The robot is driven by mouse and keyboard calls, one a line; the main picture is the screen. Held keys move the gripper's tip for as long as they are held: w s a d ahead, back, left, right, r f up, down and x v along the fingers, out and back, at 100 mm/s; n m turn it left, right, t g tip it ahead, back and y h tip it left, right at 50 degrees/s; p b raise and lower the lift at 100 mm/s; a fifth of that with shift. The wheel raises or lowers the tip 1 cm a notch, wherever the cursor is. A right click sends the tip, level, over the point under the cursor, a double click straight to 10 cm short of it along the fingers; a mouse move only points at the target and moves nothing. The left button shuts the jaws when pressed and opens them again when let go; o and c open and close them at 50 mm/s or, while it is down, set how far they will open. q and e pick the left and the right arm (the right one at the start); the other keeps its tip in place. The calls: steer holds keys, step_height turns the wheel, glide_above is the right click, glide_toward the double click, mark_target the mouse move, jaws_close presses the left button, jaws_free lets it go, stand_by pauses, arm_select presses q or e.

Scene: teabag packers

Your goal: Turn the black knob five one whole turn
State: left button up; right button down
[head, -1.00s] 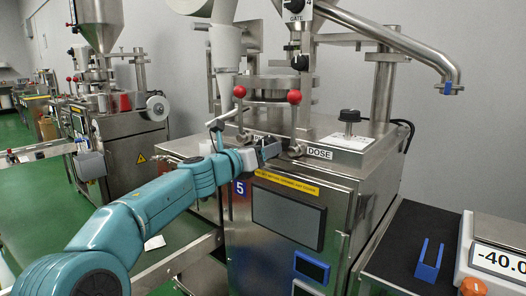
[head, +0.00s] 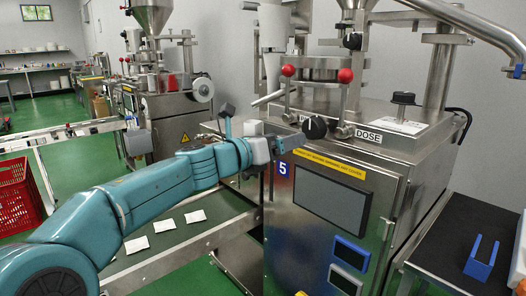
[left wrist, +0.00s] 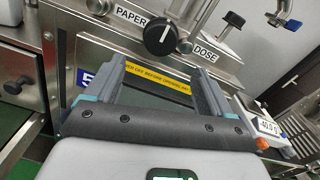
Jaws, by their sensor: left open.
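The machine marked 5 has a black knob (head: 314,126) with a white pointer line on its upper front edge, beside the DOSE label (head: 368,135). In the left wrist view the knob (left wrist: 160,37) is plain to see above the finger tips, its white line slanting. My left gripper (head: 294,143) is just left of and below the knob in the head view. In the left wrist view its two fingers (left wrist: 154,66) are wide apart with nothing between them, and they look clear of the knob. My right gripper is in neither view.
Two red-ball levers (head: 288,71) stand above the knob. A taller black knob (head: 403,98) sits on the machine's top. A screen (head: 331,197) is on the front below. A conveyor (head: 205,233) with white packets lies left, and a blue bracket (head: 481,257) right.

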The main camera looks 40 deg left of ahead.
arm_select(q)
steer(key=s, duration=0.6)
steer(key=shift+a, duration=0.25)
